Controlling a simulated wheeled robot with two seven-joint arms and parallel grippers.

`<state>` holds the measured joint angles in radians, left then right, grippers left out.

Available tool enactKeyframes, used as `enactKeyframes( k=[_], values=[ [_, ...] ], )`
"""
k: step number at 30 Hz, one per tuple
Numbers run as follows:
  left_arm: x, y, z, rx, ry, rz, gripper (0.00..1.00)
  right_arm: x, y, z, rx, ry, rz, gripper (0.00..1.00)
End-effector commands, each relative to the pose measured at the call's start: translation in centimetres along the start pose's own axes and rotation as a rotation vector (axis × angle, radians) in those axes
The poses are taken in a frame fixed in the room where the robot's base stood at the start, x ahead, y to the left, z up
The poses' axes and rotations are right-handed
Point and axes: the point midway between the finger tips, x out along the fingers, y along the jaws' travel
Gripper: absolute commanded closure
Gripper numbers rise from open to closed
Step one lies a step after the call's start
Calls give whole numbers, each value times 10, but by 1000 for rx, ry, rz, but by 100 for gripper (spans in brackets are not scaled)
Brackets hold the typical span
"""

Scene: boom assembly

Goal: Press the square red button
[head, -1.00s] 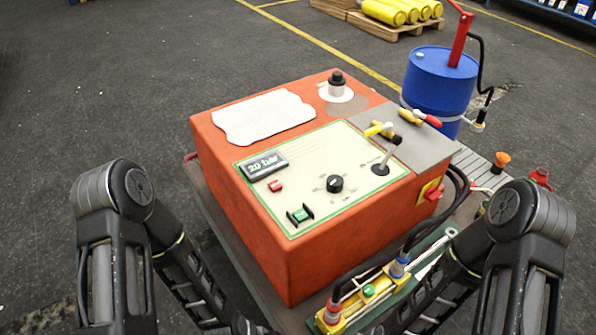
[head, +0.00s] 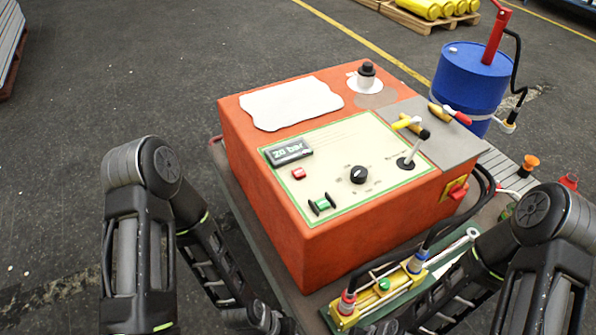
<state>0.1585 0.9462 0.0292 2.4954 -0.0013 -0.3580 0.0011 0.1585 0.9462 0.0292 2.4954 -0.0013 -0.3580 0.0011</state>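The square red button (head: 298,173) is small and sits on the cream control panel (head: 340,145) on top of the orange box (head: 260,205). It lies just below the black display (head: 288,152) reading 20 bar, and nothing covers it. My two arms reach down on either side of the box and run out at the bottom edge. The fingers of both grippers are out of view.
The panel also carries a green switch (head: 322,204), a black knob (head: 358,174) and a lever (head: 409,160). A red knob on a yellow plate (head: 457,189) is on the box's right side. A yellow cylinder (head: 385,290) lies in front; a blue drum (head: 468,80) stands behind.

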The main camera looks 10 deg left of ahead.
Motion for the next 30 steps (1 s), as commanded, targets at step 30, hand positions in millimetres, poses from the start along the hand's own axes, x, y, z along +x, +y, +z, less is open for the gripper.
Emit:
enactKeyframes(
  k=[30],
  values=[
    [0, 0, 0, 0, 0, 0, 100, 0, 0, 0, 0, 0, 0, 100]
  ],
)
